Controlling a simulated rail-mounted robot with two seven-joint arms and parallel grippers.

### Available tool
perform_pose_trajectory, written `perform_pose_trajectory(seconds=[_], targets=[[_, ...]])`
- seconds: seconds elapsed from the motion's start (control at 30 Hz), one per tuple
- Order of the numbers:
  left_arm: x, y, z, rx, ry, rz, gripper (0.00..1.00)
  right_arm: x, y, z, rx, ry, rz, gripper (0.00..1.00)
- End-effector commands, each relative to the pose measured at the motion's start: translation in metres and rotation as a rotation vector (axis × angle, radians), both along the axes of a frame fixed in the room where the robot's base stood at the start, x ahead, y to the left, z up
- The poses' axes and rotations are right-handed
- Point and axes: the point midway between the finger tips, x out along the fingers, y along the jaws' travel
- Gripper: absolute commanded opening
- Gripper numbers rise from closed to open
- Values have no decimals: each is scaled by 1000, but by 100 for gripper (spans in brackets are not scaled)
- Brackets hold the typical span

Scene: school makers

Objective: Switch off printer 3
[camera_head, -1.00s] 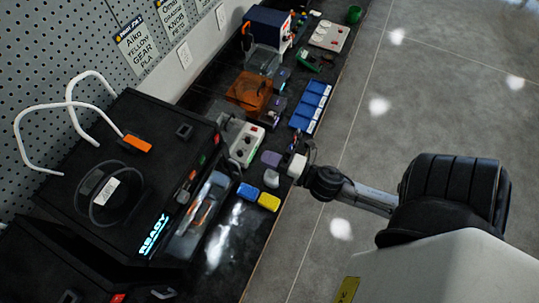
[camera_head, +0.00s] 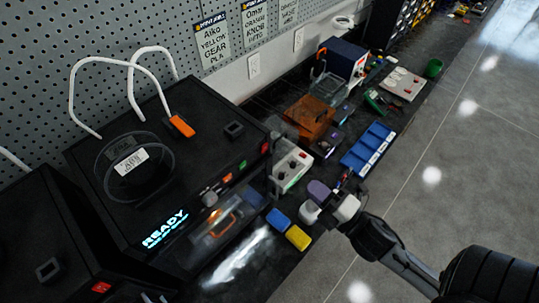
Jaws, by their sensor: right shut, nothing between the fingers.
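A large black printer (camera_head: 190,120) stands at centre left, with a lit READY display (camera_head: 165,229) and an orange part behind its front window. Its front edge carries a grey knob (camera_head: 210,198), an orange button (camera_head: 227,180) and a green button (camera_head: 242,165). A second black printer (camera_head: 50,225) is cut off at lower left, with a red switch (camera_head: 101,287). I see no printer numbers. My right gripper (camera_head: 345,200) is shut and empty, above the bench's front edge, right of the READY printer; its fingertips are hard to make out. My left gripper is out of view.
A white switch box (camera_head: 290,165), orange box (camera_head: 310,118) and blue bin tray (camera_head: 368,148) stand farther along the crowded bench. Pegboard (camera_head: 150,25) backs it. Open floor (camera_head: 440,170) lies right.

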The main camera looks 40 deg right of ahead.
Motion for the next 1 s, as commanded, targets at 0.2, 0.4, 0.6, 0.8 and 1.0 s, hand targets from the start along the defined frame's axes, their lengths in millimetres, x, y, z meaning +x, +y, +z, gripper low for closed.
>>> perform_pose_trajectory(seconds=[0.2, 0.4, 0.6, 0.8, 1.0], targets=[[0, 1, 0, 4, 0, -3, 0, 0, 0, -1, -42, 1, -8, 0], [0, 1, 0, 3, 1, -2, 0, 0, 0, -1, -42, 1, -8, 0], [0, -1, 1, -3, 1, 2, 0, 6, 0, 0, -40, -1, -8, 0], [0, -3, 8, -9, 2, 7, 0, 31, 2, 5, -40, -3, -7, 0], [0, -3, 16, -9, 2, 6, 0, 66, 5, 10, -41, -3, -8, 0]])
